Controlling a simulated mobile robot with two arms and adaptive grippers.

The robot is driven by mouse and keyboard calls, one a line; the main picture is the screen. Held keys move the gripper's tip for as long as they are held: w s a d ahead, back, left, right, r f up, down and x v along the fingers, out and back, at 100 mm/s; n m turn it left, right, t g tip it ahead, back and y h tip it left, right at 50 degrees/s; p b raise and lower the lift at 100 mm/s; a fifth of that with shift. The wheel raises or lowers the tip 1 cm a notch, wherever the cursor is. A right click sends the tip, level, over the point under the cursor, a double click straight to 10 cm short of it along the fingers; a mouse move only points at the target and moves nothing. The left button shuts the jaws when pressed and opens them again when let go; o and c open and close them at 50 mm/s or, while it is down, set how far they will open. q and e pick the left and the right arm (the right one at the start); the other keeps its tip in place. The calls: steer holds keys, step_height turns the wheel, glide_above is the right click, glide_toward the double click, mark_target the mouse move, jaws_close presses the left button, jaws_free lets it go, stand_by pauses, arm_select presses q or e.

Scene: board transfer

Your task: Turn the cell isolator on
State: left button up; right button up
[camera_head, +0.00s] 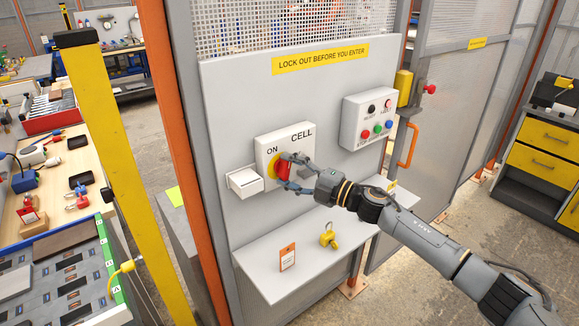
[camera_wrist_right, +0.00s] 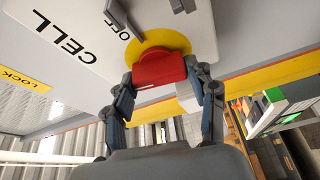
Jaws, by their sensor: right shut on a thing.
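The cell isolator (camera_head: 303,152) is a white box on the grey panel, marked CELL and ON. It carries a yellow disc (camera_head: 273,161) with a red handle (camera_head: 282,171) on it. My right gripper (camera_head: 285,174) has its fingers around the handle. In the right wrist view the right gripper (camera_wrist_right: 162,72) is shut on the red handle (camera_wrist_right: 160,66), one finger at each end. The OFF mark (camera_wrist_right: 124,35) shows beside the yellow disc (camera_wrist_right: 160,41). The fingers partly hide the handle in the head view. My left gripper is not in view.
A button box (camera_head: 369,119) is mounted to the right of the isolator. A small white box (camera_head: 245,182) sticks out at its lower left. Below, a shelf (camera_head: 310,268) bears a yellow padlock (camera_head: 328,237) and an orange-edged tag (camera_head: 288,257). A yellow post (camera_head: 110,150) stands at left.

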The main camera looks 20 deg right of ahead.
steer(key=shift+n+g+h+p, duration=0.3)
steer(key=shift+n+p, duration=0.3)
steer(key=shift+n, duration=0.4)
steer(key=o, duration=1.2)
steer(key=shift+c, duration=0.2)
steer(key=shift+s+d+f, duration=0.1)
steer(key=shift+s+d, duration=0.15)
steer(key=v, duration=1.1)
steer(key=shift+s+d, duration=0.1)
steer(key=shift+d, duration=0.05)
